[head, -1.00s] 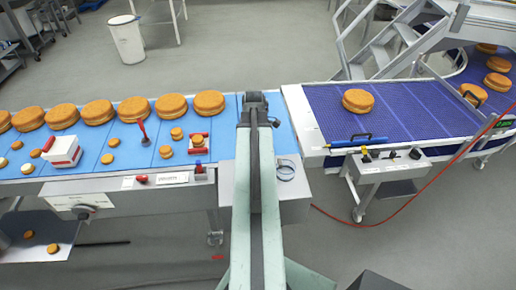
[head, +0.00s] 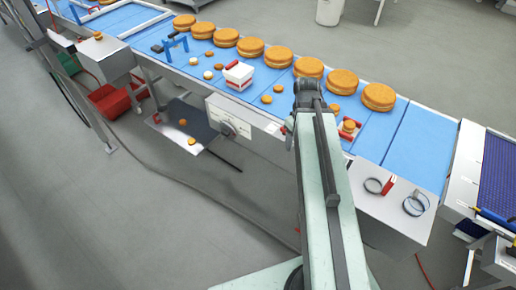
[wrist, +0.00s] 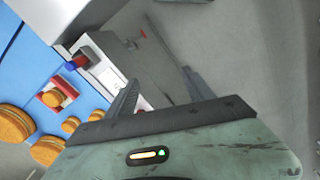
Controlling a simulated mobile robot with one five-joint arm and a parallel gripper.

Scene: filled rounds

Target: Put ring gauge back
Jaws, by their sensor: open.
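Two dark metal rings lie on the grey side shelf (head: 385,222) at the right in the head view: a left ring (head: 373,187) beside a small red piece (head: 389,186), and a right ring (head: 415,205). I cannot tell which is the ring gauge. My gripper (wrist: 160,92) shows in the wrist view with its two fingers apart and nothing between them. In the head view my arm stands in front of the belt, left of the rings, and hides what is behind it.
A blue belt (head: 415,140) carries several filled rounds (head: 379,96). A white box with a red handle (head: 238,76) stands on it. A low tray (head: 197,137) with small rounds sits below the belt. Red bins (head: 118,100) stand at left. Grey floor (head: 100,220) is open in front.

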